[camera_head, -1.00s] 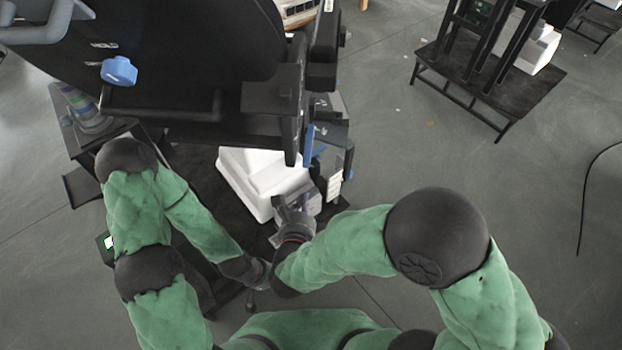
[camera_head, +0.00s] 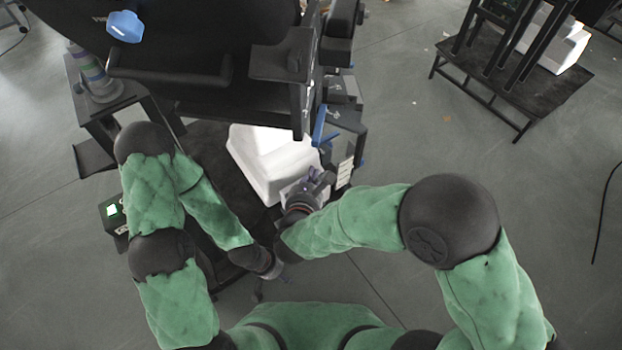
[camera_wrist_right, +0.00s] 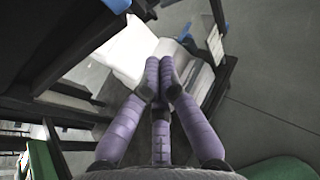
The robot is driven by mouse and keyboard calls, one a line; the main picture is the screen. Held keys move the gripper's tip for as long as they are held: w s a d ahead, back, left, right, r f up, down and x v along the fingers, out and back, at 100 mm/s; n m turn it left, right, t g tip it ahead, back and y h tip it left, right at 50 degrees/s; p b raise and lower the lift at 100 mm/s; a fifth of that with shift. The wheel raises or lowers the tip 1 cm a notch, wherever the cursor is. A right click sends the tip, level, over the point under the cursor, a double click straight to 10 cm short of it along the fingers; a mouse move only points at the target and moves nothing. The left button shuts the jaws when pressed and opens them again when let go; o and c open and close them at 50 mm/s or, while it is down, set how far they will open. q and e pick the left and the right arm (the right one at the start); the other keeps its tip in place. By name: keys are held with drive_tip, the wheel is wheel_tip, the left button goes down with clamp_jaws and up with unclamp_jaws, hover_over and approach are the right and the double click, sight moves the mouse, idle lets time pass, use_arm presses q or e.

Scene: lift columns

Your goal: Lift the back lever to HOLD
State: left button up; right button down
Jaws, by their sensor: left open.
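A large black machine (camera_head: 200,85) fills the upper left of the head view. It carries a blue knob (camera_head: 125,26) and a black handle bar (camera_head: 165,76). I cannot tell for sure which part is the back lever, and no HOLD label is readable now. My right gripper (camera_head: 318,183) is beside the white block, below the machine's right side. In the right wrist view its purple fingers (camera_wrist_right: 161,75) come together at the tips with nothing visible between them. My left gripper (camera_head: 281,272) is open and small in view, low and near my body, apart from the machine.
A white block (camera_head: 270,160) sits beneath the machine. Blue and dark parts (camera_head: 322,125) stand right of it. A small box with a lit green screen (camera_head: 112,211) is at left. A black table (camera_head: 510,85) stands upper right. The floor at right is mostly clear.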

sight(316, 146)
drive_tip(key=b+x, duration=0.2)
drive_tip(key=x, duration=0.5)
drive_tip(key=r, duration=0.4)
drive_tip(key=shift+s+r, duration=0.1)
drive_tip(key=shift+s, duration=0.3)
wheel_tip(316, 146, up, 3)
drive_tip(key=g+p, duration=0.2)
drive_tip(key=p, duration=0.4)
drive_tip(key=shift+s+g+p, duration=0.15)
drive_tip(key=shift+g+p, duration=0.15)
drive_tip(key=shift+g, duration=0.1)
drive_tip(key=shift+r, duration=0.1)
